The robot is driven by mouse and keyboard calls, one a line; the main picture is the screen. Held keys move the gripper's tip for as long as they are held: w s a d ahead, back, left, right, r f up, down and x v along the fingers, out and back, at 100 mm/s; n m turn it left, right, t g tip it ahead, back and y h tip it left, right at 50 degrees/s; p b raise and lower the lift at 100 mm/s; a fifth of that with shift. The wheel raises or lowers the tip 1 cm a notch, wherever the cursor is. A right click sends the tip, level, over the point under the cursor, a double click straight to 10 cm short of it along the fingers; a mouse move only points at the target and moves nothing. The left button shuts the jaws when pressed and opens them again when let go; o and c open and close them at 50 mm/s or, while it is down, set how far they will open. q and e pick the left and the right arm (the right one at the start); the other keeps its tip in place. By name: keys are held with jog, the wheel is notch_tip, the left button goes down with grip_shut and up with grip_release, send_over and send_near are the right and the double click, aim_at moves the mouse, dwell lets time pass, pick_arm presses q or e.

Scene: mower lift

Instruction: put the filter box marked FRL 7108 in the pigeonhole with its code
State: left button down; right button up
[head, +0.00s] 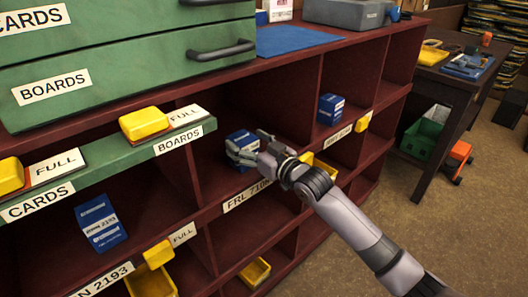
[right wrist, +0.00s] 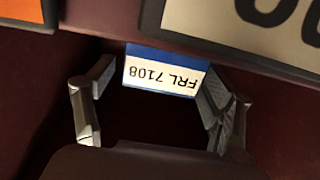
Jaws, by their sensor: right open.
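The filter box (right wrist: 165,72) is blue with a white label that reads FRL 7108, upside down in the right wrist view. In the head view the blue and white box (head: 240,140) sits inside a dark red pigeonhole, above a shelf-edge plate (head: 247,196) that reads FRL 710 with its end hidden by my arm. My right gripper (head: 256,150) is at this box, and its open fingers (right wrist: 157,78) stand on either side of it, with gaps showing near the fingers. My left gripper is not in view.
Another blue box (head: 331,109) stands in the pigeonhole to the right, and one marked 2193 (head: 100,223) in the one at left. Green drawers (head: 130,65) and a green ledge with yellow blocks (head: 144,123) overhang at left. Yellow bins (head: 255,272) sit lower down.

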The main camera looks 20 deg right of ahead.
jog(key=v, duration=0.9)
jog(key=shift+s, duration=0.3)
jog(key=shift+d+r, duration=0.1)
dwell(0.6)
